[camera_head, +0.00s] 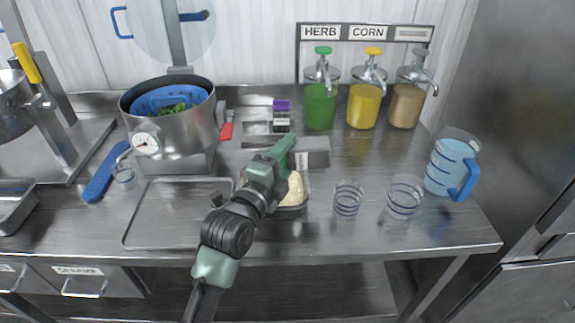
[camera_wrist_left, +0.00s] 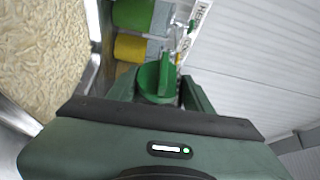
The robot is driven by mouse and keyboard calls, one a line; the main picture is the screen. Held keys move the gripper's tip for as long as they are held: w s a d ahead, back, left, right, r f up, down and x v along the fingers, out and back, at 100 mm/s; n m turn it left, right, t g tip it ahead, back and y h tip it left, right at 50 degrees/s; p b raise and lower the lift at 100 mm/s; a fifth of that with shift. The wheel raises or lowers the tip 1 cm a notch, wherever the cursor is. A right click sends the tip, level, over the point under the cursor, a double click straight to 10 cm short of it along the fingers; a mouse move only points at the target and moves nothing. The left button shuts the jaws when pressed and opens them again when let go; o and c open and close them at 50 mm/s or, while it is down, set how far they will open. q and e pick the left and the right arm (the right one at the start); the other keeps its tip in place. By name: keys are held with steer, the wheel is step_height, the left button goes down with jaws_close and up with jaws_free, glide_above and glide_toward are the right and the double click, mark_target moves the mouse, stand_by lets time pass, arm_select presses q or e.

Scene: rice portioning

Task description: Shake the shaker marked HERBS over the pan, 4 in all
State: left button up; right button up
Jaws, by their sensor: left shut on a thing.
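My left gripper (camera_head: 283,152) is shut on a bright green round thing (camera_wrist_left: 153,80), seen between its fingers in the left wrist view. The head view hides that thing behind the gripper, and no HERBS label shows on it. A steel pan (camera_wrist_left: 91,72) of pale rice lies beside and below the gripper; in the head view the arm partly covers the rice (camera_head: 296,190). A small shaker with a purple top (camera_head: 281,104) stands behind the gripper; its label is too small to read. My right gripper is not in view.
A pot (camera_head: 188,137) with a blue basket stands at left. Green HERB (camera_head: 319,107), yellow CORN (camera_head: 362,107) and brown (camera_head: 405,107) pump jars stand at the back right. Two glasses (camera_head: 348,199) (camera_head: 403,200) and a blue jug (camera_head: 447,170) stand at right. An empty tray (camera_head: 170,215) lies left.

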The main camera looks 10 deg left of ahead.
arm_select(q)
steer(key=shift+f+n+t+b, duration=0.1)
steer(key=shift+n+t+b, duration=0.2)
steer(key=shift+n+b, duration=0.4)
steer(key=shift+r+n+t+b, duration=0.25)
steer(key=shift+n+t+b, duration=0.2)
steer(key=shift+n, duration=0.15)
steer(key=n, duration=0.1)
steer(key=n+t, duration=0.1)
steer(key=r+n+y+b, duration=0.1)
steer(key=shift+a, duration=0.25)
steer(key=shift+s+r+n+t, duration=0.1)
steer(key=shift+r+n+t, duration=0.2)
steer(key=shift+n, duration=0.3)
step_height(320, 180, down, 3)
steer(key=shift+f+b, duration=0.1)
steer(key=shift+b, duration=1.05)
